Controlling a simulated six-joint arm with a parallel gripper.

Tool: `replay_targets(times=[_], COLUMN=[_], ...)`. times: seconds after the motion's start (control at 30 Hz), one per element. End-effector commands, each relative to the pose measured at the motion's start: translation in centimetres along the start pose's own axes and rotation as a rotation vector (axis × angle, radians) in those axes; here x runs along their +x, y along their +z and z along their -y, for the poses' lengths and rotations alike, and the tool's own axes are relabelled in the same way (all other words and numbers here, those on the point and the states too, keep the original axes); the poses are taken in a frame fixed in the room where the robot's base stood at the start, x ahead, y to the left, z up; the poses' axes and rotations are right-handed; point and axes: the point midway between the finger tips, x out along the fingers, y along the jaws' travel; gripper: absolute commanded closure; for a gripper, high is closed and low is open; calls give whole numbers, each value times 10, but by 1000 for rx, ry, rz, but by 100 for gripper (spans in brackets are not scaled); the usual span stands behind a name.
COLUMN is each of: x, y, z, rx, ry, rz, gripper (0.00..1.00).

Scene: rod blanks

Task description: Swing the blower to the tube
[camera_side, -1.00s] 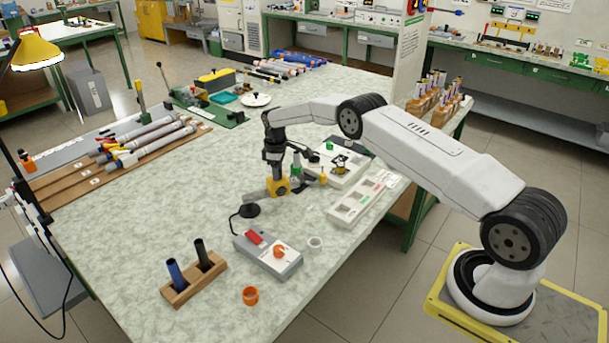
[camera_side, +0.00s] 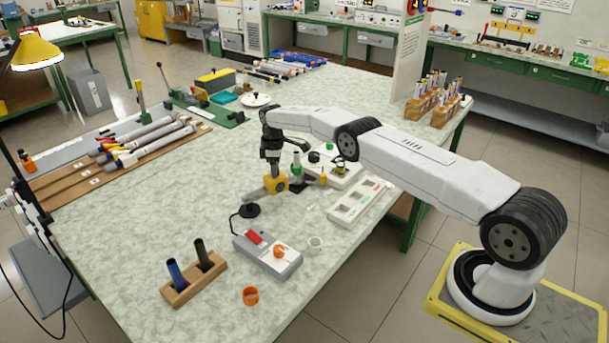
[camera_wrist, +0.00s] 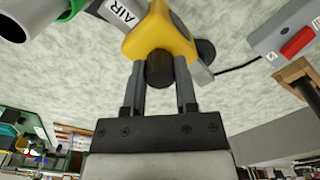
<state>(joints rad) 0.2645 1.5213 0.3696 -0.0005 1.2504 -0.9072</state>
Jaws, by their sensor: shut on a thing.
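The blower (camera_side: 275,184) has a yellow body and grey parts, low over the middle of the bench. A black round foot (camera_side: 249,210) is beside it. In the wrist view the blower's yellow body (camera_wrist: 160,35) carries a white AIR label and a black knob (camera_wrist: 160,69). My gripper (camera_wrist: 159,80) is shut on this knob, one finger on each side. In the side view my gripper (camera_side: 271,172) reaches down to the blower from above. A grey hollow tube end (camera_wrist: 28,18) with a green part shows beside the label; I cannot tell whether it is the task's tube.
A grey control box (camera_side: 268,255) with a red switch and orange knob stands in front, joined by a black cord. A small white cup (camera_side: 316,245), orange ring (camera_side: 250,296) and wooden rod holder (camera_side: 194,280) are nearby. A white tray (camera_side: 357,203) lies right.

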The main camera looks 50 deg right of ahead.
Motion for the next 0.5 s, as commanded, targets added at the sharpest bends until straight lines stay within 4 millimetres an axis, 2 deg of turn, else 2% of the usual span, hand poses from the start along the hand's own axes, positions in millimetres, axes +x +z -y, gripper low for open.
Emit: replay_targets(times=[0.33,0.37,0.4,0.47,0.5], x=[-1,-1,-1,-1,0], y=[-1,-1,-1,-1,-1], z=[0,0,0,0,0], rx=[-1,-1,-1,-1,-1], ry=[1,1,1,1,0], rz=[-4,-4,-4,-3,-3], gripper=[100,61,48,29,28])
